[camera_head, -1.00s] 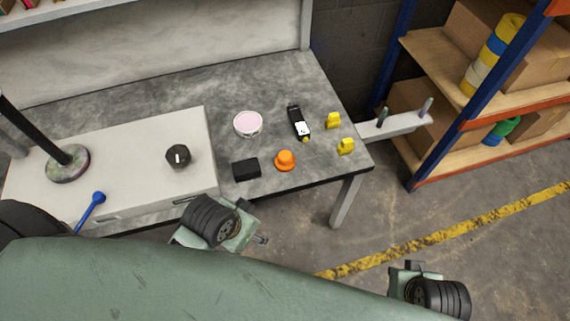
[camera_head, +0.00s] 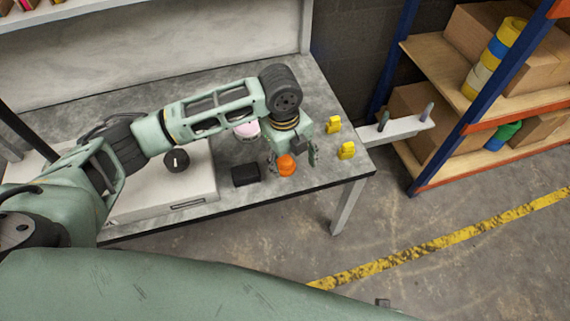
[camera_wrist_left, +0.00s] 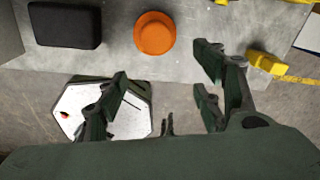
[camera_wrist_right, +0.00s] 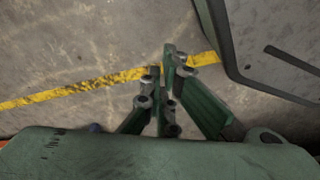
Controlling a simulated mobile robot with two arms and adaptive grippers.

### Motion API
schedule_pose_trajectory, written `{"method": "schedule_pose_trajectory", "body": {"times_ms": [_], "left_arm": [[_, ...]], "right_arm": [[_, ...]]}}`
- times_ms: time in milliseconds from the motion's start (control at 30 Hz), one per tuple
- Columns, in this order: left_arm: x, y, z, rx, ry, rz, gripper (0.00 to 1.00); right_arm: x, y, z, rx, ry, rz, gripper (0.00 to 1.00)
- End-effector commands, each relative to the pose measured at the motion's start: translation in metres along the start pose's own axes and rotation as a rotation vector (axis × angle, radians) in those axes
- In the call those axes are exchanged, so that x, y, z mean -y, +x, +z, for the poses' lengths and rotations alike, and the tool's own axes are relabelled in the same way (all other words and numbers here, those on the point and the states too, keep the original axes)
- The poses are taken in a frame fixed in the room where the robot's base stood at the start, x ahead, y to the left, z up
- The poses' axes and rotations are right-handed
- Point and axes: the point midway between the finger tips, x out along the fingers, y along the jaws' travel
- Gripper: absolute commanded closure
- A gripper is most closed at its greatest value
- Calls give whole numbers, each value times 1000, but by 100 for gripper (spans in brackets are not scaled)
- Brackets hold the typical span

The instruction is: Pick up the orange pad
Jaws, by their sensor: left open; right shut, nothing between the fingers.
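The orange pad (camera_head: 286,165) is a small round knob-like piece near the front edge of the grey table. It also shows in the left wrist view (camera_wrist_left: 155,33), at the top middle. My left gripper (camera_head: 292,158) is above the table at the pad, with a finger on either side of it in the head view. In the left wrist view its fingers (camera_wrist_left: 165,95) are spread and empty, and the pad lies beyond their tips, not between them. My right gripper (camera_wrist_right: 165,75) is shut and empty over the floor; it is not in the head view.
A black block (camera_head: 246,175) lies just left of the pad. Yellow pieces (camera_head: 346,150) lie to its right. A pink-topped round tin (camera_head: 247,130) is partly hidden behind my left arm. A white box with a black knob (camera_head: 176,160) stands at left. Shelving (camera_head: 480,120) stands at right.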

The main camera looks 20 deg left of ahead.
Motion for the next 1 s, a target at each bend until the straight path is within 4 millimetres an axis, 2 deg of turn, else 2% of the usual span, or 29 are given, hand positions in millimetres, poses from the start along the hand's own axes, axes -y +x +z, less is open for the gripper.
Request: {"method": "schedule_pose_trajectory", "body": {"times_ms": [33, 100, 267, 567, 800, 1000], "left_arm": [[0, -9, 16, 19, 34, 18, 38], [-2, -17, 29, 29, 73, 41, 38], [-4, -20, 42, 33, 113, 65, 38], [-5, 14, 40, 32, 117, 66, 38], [-6, 47, 38, 34, 116, 65, 38], [-6, 53, 38, 34, 118, 62, 38]], "right_arm": [[1, 8, 7, 6, -1, -1, 100], [1, 15, 13, 9, -2, -1, 100], [1, 21, 16, 9, -3, -2, 100], [0, 7, -1, -4, 0, 0, 100], [-1, -12, -19, -17, 3, 2, 100], [-1, -18, -23, -18, 4, 2, 100]]}}
